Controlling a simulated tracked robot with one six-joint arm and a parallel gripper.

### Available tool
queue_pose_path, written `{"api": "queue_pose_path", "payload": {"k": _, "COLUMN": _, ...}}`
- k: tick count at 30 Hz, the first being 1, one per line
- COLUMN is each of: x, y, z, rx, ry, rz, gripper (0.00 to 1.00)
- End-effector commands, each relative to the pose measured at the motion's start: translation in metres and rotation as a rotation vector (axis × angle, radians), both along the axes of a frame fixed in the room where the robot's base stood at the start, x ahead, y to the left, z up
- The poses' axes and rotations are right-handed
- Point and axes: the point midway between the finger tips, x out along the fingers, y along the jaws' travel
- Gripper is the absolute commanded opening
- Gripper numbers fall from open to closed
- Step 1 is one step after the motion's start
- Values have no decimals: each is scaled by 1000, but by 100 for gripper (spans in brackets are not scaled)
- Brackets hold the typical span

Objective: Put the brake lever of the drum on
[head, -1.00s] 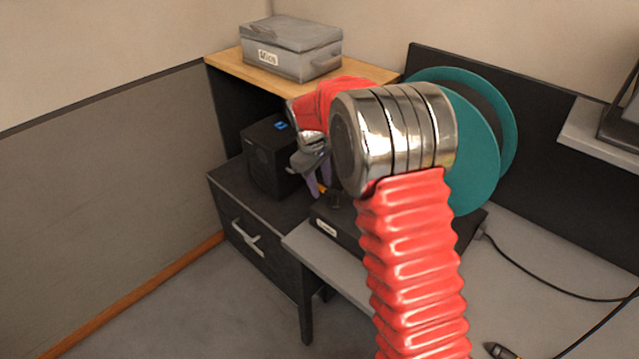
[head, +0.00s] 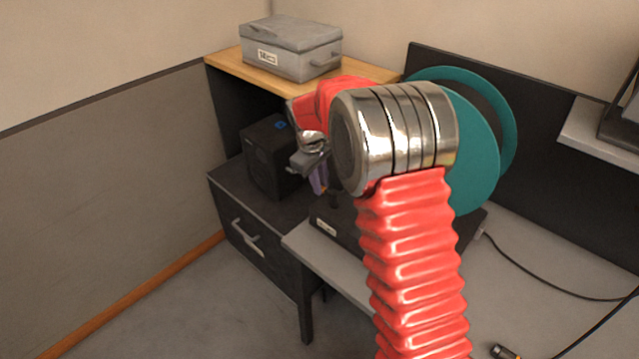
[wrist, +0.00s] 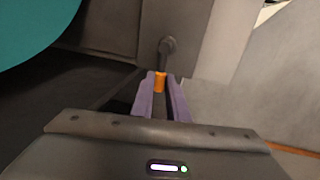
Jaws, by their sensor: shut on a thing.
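The teal drum (head: 478,160) stands upright on a dark base (head: 345,238) on the grey desk, partly hidden behind my arm. Its rim also shows at the upper left of the wrist view (wrist: 35,30). In the wrist view, the brake lever's orange end (wrist: 160,83) sits between the purple fingers of my gripper (wrist: 160,78), which is shut on it. A dark round pivot (wrist: 167,46) shows just beyond the fingertips. In the head view my gripper (head: 318,180) is left of my metal wrist joint, low over the base; the lever is hidden there.
A black box (head: 268,160) stands on the dark drawer cabinet (head: 255,235) left of my gripper. A grey storage box (head: 290,50) sits on a wooden shelf (head: 225,62) behind. A cable (head: 550,292) runs over the desk at right.

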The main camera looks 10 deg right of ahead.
Motion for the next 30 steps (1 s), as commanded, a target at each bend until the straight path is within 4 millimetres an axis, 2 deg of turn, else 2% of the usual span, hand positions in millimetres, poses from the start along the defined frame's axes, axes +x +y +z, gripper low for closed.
{"api": "queue_pose_path", "payload": {"k": 11, "x": -8, "y": 7, "z": 0, "rx": 2, "ry": 1, "rz": 182, "gripper": 0}}
{"api": "queue_pose_path", "payload": {"k": 30, "x": -34, "y": 17, "z": 0, "rx": 4, "ry": 1, "rz": 734, "gripper": 0}}
